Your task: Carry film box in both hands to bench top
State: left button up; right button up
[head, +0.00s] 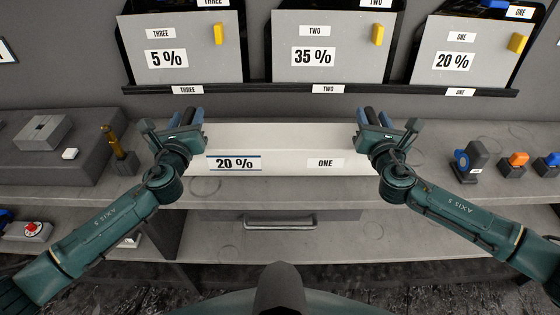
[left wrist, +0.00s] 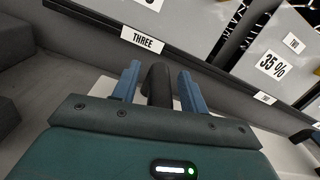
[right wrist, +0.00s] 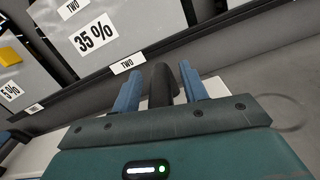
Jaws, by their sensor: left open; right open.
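The film box (head: 280,145) is a long white box labelled "20 %" and "ONE". It sits on the bench top (head: 345,188), its long side facing me. My left gripper (head: 192,115) is at the box's left end and my right gripper (head: 367,114) at its right end. Both have their blue fingers apart. In the left wrist view a dark upright grip (left wrist: 158,84) stands between the fingers, with gaps beside it. In the right wrist view a similar dark grip (right wrist: 163,84) stands between the fingers. My grippers hide the box's ends.
Behind, a rack holds grey panels marked 5 % (head: 180,55), 35 % (head: 330,50) and 20 % (head: 470,50). An amber tool (head: 112,140) stands at left; a blue-and-grey roll (head: 468,160) and orange-topped item (head: 518,160) at right. A drawer handle (head: 280,223) is below.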

pick_arm(q)
jog(key=shift+s, duration=0.1)
pick_arm(e)
jog(key=shift+s, duration=0.3)
pick_arm(q)
jog(key=s, duration=1.1)
jog(key=shift+s, duration=0.35)
pick_arm(e)
jog(key=s, duration=1.1)
jog(key=shift+s, duration=0.2)
pick_arm(q)
jog(key=shift+f, duration=0.1)
